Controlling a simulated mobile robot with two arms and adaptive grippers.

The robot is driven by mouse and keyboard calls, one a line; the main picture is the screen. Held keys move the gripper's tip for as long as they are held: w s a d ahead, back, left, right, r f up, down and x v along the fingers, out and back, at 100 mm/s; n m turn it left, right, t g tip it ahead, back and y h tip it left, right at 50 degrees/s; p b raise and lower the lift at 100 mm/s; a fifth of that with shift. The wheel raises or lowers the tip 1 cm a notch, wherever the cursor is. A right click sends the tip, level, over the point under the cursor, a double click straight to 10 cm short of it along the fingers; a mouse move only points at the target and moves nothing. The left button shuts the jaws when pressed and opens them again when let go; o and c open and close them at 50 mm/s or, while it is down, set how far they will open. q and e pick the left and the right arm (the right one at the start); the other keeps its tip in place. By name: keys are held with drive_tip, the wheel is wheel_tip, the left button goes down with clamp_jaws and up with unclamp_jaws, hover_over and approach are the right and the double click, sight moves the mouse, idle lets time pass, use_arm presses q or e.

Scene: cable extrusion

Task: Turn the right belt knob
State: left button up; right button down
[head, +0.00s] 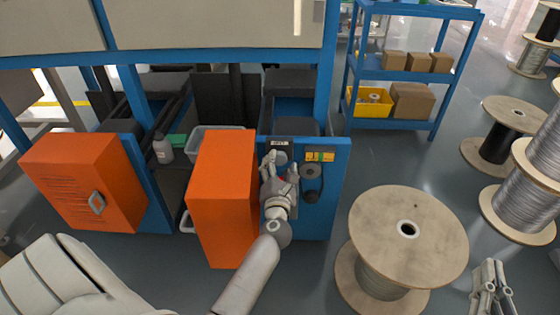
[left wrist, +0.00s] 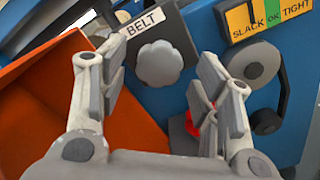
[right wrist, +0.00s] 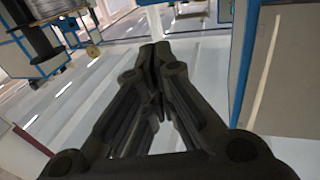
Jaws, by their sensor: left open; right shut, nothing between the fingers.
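The belt knob (left wrist: 159,63) is a grey lobed knob under a white BELT label (left wrist: 143,22) on the blue machine panel. In the head view the knob (head: 280,158) is at the top of the panel. My left gripper (left wrist: 163,88) is open, its fingers on either side of the knob in the left wrist view; contact cannot be told. In the head view my left gripper (head: 279,170) is in front of the panel. My right gripper (head: 491,268) is shut and empty at the lower right, far from the panel; its closed fingers also show in the right wrist view (right wrist: 155,55).
A SLACK/OK/TIGHT gauge (head: 320,156) and a grey pulley with a dark arm (head: 311,174) are right of the knob. A red part (left wrist: 191,124) is below. An orange door (head: 228,190) stands open beside my left arm. A wooden spool (head: 390,230) stands on the floor at right.

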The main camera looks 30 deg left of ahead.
sight(280, 160)
use_arm(q)
drive_tip(key=shift+x, duration=1.55)
use_arm(e)
drive_tip(key=shift+s+a+r+t, duration=0.15)
drive_tip(key=shift+r+t, duration=0.65)
drive_tip(key=shift+r, duration=0.5)
use_arm(q)
drive_tip(key=c, duration=1)
drive_tip(key=shift+m+p, duration=0.65)
drive_tip(key=shift+m, duration=0.15)
drive_tip(key=shift+d+m+p, duration=0.1)
drive_tip(key=shift+m+p, duration=0.6)
use_arm(e)
wheel_tip(280, 160, down, 11)
drive_tip(key=s+d+g+h, duration=0.2)
drive_tip(key=s+g, duration=0.1)
drive_tip(key=g, duration=0.4)
use_arm(q)
drive_tip(key=m+p, duration=0.2)
drive_tip(key=m, duration=0.1)
drive_tip(key=shift+f, duration=0.15)
use_arm(e)
drive_tip(key=s+d+f+g+h, duration=0.1)
drive_tip(key=s+d+f+g, duration=0.3)
drive_tip(key=s, duration=0.5)
drive_tip(key=shift+s+f+m+g+h, duration=0.2)
drive_tip(key=shift+f+m+g+h, duration=0.1)
drive_tip(key=shift+f+g, duration=1.35)
drive_tip(key=shift+f+t, duration=0.25)
